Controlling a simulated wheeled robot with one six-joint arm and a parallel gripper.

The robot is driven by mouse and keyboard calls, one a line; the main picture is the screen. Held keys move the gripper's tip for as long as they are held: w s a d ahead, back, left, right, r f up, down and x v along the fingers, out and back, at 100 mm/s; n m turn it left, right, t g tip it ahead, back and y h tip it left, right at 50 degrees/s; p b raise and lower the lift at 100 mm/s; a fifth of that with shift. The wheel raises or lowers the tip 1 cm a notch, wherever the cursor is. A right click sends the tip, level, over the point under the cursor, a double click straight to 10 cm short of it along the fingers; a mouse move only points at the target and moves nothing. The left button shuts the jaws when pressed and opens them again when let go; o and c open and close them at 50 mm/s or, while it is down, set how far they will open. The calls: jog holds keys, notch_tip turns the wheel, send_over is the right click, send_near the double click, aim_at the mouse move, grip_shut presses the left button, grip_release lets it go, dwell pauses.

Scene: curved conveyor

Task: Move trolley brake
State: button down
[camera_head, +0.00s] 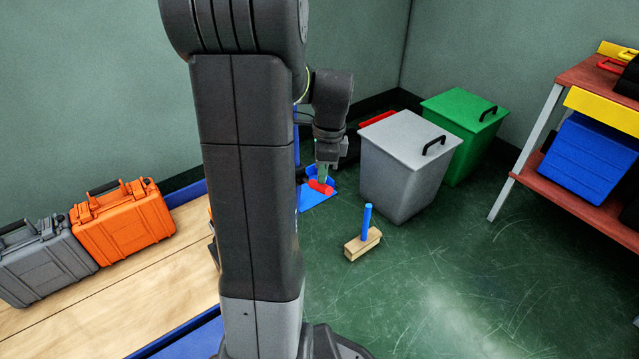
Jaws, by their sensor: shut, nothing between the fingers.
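A small red piece (327,190), which looks like the trolley brake, sits on a blue plate (316,203) low near the floor, just right of my arm's column. My gripper (323,174) points down right over the red piece, its fingers shut and empty. The fingertips overlap the red piece in the picture; I cannot tell whether they touch it. My arm's column hides the left part of the blue plate and whatever it joins.
A grey bin (395,180) stands close right of my gripper, with a green bin (465,115) behind. A wooden block with a blue handle (367,222) is on the floor. Orange (125,222) and grey cases (45,262) lie left.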

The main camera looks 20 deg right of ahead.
aim_at(322, 186)
jog(key=shift+f+b, duration=0.95)
jog(key=shift+f, duration=1.3)
jog(key=shift+r, duration=0.1)
jog(key=d, duration=0.1)
jog(key=d+p, duration=0.1)
jog(key=s+r+p, duration=0.1)
jog(key=shift+d, duration=0.4)
notch_tip(322, 186, up, 14)
jog(key=d+p, duration=0.1)
jog(key=p, duration=0.4)
jog(key=shift+s+d+f+p, duration=0.15)
jog(key=shift+d+p, duration=0.05)
jog(key=shift+p, duration=0.15)
